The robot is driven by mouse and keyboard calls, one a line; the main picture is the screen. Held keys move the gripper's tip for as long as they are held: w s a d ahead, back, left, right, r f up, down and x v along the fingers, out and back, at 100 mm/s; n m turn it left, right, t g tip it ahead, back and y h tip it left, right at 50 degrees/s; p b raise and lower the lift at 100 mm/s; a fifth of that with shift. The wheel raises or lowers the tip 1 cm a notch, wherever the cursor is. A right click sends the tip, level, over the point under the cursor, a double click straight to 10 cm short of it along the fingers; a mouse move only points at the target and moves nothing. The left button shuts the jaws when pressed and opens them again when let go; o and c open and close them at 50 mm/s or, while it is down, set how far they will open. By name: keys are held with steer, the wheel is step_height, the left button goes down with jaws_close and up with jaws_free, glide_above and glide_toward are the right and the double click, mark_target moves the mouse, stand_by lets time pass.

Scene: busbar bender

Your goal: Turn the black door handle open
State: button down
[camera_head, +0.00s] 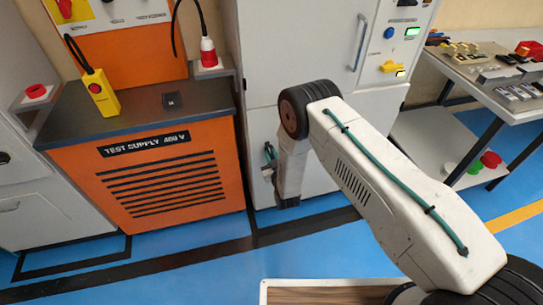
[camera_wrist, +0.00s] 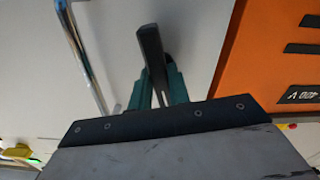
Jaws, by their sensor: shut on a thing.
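The black door handle (camera_wrist: 150,42) is a dark bar in the wrist view, standing out against the pale cabinet door (camera_wrist: 115,35). My gripper (camera_wrist: 160,80) has its teal fingers on both sides of the bar and is shut on it. The near end of the bar lies between the fingers. In the head view my gripper (camera_head: 269,155) is at the lower part of the pale cabinet (camera_head: 285,55), partly behind my wrist. The handle cannot be made out clearly there. No open gap shows at the door.
An orange test supply cabinet (camera_head: 150,185) stands close to the left, with a yellow pendant (camera_head: 100,92) on top. A metal bar handle (camera_head: 358,42) is on the pale cabinet's upper door. A workbench (camera_head: 465,75) stands at the right. Blue floor (camera_head: 185,260) in front is clear.

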steer(key=shift+m, duration=1.2)
steer(key=shift+f, duration=0.1)
steer(key=c, duration=1.3)
jaws_free()
steer(key=shift+s, duration=0.15)
steer(key=v, duration=0.7)
steer(key=shift+s+d, duration=0.1)
steer(key=shift+s, duration=0.2)
